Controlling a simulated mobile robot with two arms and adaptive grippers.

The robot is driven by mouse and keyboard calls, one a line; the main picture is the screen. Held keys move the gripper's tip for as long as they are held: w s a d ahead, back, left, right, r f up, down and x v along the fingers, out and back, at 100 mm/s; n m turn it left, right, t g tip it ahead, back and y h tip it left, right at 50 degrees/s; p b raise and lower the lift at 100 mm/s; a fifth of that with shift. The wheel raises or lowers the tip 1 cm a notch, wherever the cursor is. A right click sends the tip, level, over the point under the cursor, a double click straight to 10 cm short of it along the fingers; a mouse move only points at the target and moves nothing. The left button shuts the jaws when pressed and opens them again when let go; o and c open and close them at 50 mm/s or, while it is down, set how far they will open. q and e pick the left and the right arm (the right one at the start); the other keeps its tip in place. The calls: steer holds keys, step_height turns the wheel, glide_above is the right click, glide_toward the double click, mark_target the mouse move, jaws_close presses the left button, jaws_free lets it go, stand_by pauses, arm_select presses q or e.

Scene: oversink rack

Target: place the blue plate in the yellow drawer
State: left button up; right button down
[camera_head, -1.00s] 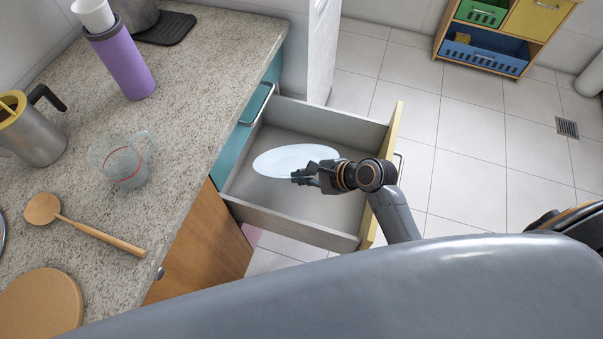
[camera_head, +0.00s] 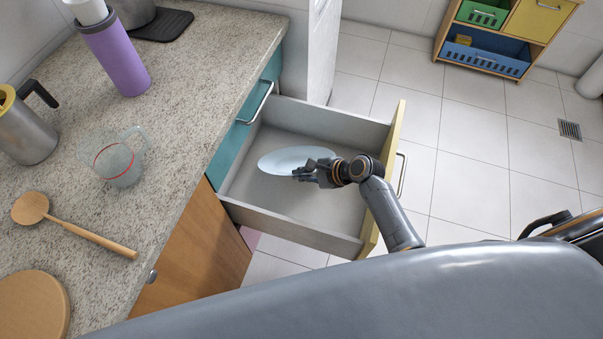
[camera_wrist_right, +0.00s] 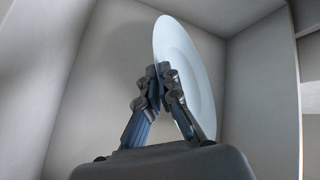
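The pale blue plate (camera_head: 290,158) is inside the open yellow-fronted drawer (camera_head: 232,210), tilted and over its grey floor. My right gripper (camera_head: 306,172) reaches over the drawer front to the plate's near edge. In the right wrist view the fingers (camera_wrist_right: 163,75) come together at the edge of the plate (camera_wrist_right: 185,65), which stands on edge in that picture. The gripper looks shut on the plate. I cannot tell whether the plate touches the drawer floor. My left gripper is not in view.
The stone counter (camera_head: 190,110) on the left holds a purple bottle (camera_head: 115,58), a steel pitcher (camera_head: 28,135), a glass measuring cup (camera_head: 120,160) and a wooden spoon (camera_head: 80,230). A teal drawer (camera_head: 235,145) is beside the open one. The drawer is otherwise empty.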

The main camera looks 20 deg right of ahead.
steer(key=c, duration=1.9)
jaws_free()
steer(key=o, duration=0.4)
steer(key=p+v, duration=0.2)
steer(key=v, duration=1)
steer(key=shift+r, duration=0.1)
